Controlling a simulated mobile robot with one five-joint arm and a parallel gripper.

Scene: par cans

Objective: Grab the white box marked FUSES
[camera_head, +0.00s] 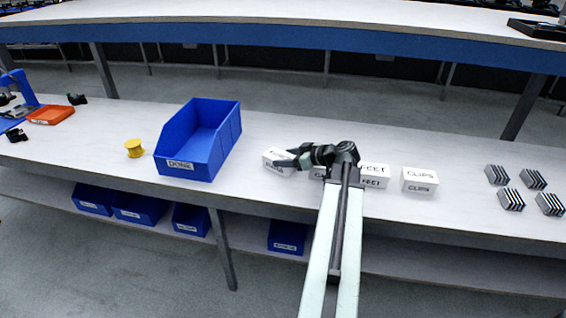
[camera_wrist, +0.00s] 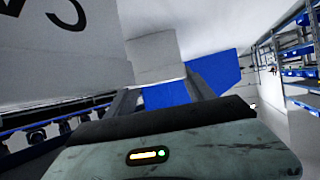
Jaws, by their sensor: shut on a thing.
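A white box (camera_head: 272,155) is at the jaws of my gripper (camera_head: 282,163), just right of the large blue bin. Its front lettering is too small and partly covered to read. In the wrist view, a plain white box (camera_wrist: 155,58) sits between the two fingers of my gripper (camera_wrist: 160,88), which is shut on it. No FUSES marking is legible in either view. Another white box (camera_head: 317,173) is mostly hidden behind my wrist.
The blue bin (camera_head: 190,165) stands close left of the held box. Right of my arm are white boxes marked FEET (camera_head: 375,183) and CLIPS (camera_head: 420,181), then several striped blocks (camera_head: 511,199). A yellow spool (camera_head: 134,148) is left of the bin. A lettered white surface (camera_wrist: 60,50) looms close in the wrist view.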

